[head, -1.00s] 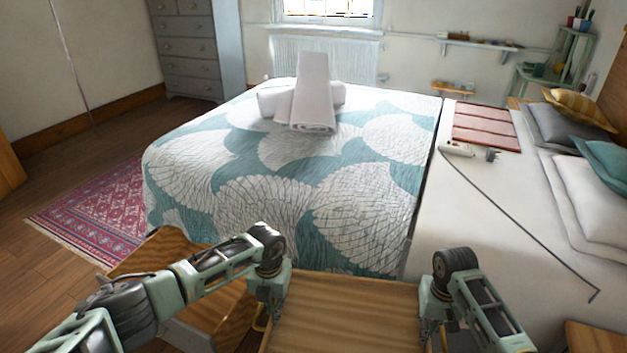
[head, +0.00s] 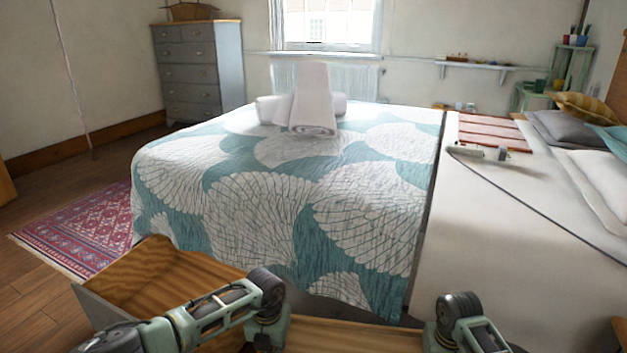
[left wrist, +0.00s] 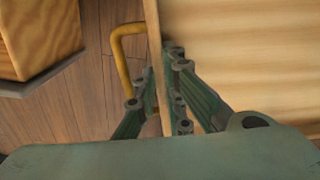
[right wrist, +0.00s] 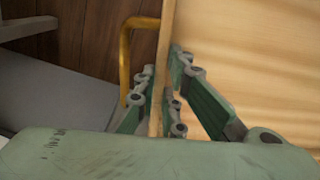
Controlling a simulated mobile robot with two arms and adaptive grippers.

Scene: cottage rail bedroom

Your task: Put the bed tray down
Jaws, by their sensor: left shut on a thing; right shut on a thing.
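The bed tray (head: 350,336) is a light wooden board cut off by the bottom edge of the head view, in front of the foot of the bed. Its pale surface also fills the right of the left wrist view (left wrist: 245,45) and of the right wrist view (right wrist: 250,50). My left gripper (left wrist: 160,82) is shut on the tray's thin side wall, beside a brass handle (left wrist: 124,60). My right gripper (right wrist: 160,88) is shut on the opposite side wall, beside another brass handle (right wrist: 126,55). The tray's underside is hidden.
The bed with its patterned quilt (head: 280,210) lies ahead, with rolled towels (head: 312,100) on it. A white sheet area (head: 480,240) at right holds a white device (head: 480,152). A wooden piece of furniture (head: 165,275) stands at left, near a red rug (head: 85,225).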

